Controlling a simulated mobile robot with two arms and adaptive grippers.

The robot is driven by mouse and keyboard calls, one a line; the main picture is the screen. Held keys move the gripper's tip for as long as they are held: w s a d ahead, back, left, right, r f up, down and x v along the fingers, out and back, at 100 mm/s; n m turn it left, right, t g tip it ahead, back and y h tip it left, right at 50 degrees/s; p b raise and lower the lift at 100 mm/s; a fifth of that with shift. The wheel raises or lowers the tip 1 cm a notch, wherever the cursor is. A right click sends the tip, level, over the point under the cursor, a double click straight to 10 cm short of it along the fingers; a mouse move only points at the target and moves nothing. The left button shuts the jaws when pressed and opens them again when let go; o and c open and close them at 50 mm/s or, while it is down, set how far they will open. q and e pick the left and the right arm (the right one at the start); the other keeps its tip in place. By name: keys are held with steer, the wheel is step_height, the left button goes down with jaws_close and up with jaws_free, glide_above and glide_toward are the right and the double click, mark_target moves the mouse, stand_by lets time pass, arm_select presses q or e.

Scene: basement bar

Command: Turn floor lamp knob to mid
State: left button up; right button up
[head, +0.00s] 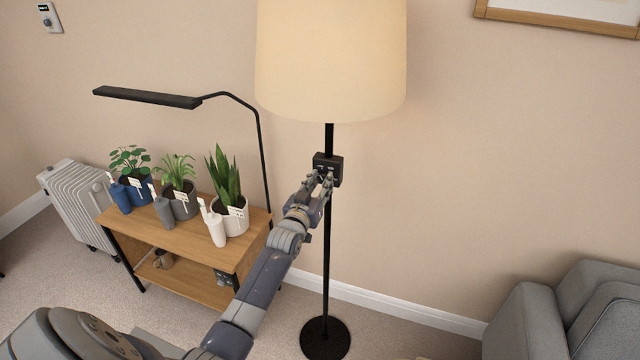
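The floor lamp has a cream shade (331,60), a thin black pole (327,250) and a round black base (325,338). A small black control box (335,163) is on the pole below the shade. My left gripper (319,180) is at the front of this box, at its lower left part. The knob is hidden or too small to make out behind the fingers, so its setting cannot be read. I cannot tell whether the fingers touch or grip the knob. The shade looks warm and bright. My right gripper is not in view.
A wooden shelf table (190,240) stands left of the lamp with several potted plants and bottles on it. A black desk lamp (150,97) arches over it. A white radiator (80,205) is far left. A grey armchair (560,310) is lower right. Carpet right of the lamp is open.

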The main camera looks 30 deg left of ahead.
arm_select(q)
steer(key=shift+m, duration=0.4)
steer(key=m+b, duration=0.1)
steer(key=m, duration=0.9)
steer(key=shift+d+m+b, duration=0.1)
steer(key=shift+m+b, duration=0.25)
steer(key=shift+m, duration=0.05)
stand_by(0.4)
steer(key=o, duration=1.1)
steer(key=shift+c, duration=0.2)
steer(key=shift+f, duration=0.1)
steer(key=v, duration=1.2)
